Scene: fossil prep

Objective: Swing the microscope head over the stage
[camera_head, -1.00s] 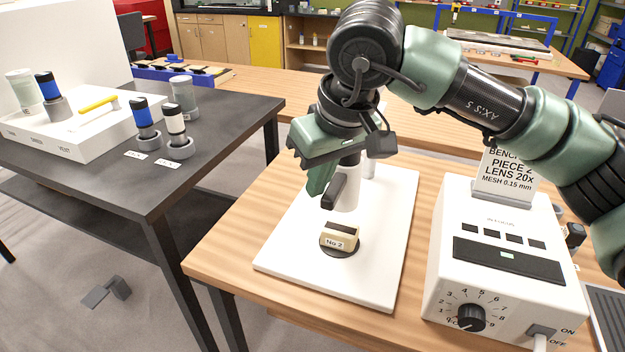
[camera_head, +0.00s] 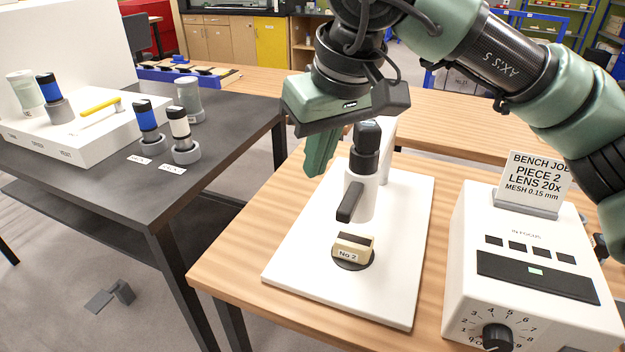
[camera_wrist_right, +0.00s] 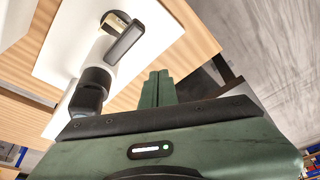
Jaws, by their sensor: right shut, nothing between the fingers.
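The microscope head (camera_head: 362,192) is a white cylinder with a black eyepiece (camera_head: 366,140) and a black handle (camera_head: 350,202) on its front. In the head view it appears just above and behind the dark round stage (camera_head: 353,262), which bears a beige block (camera_head: 354,247) labelled "No 2". In the right wrist view the black handle (camera_wrist_right: 124,42) partly covers the block (camera_wrist_right: 113,22). My right gripper (camera_head: 316,165) is shut and empty, up and left of the head, apparently apart from it. Its fingers show in the wrist view (camera_wrist_right: 158,82). My left gripper is not in view.
The white microscope base (camera_head: 310,275) lies on a wooden bench. A white control box (camera_head: 530,305) with a dial and a "BENCH JOB" sign (camera_head: 536,182) stand at right. A dark table (camera_head: 95,190) at left holds several lens cylinders and a white tray.

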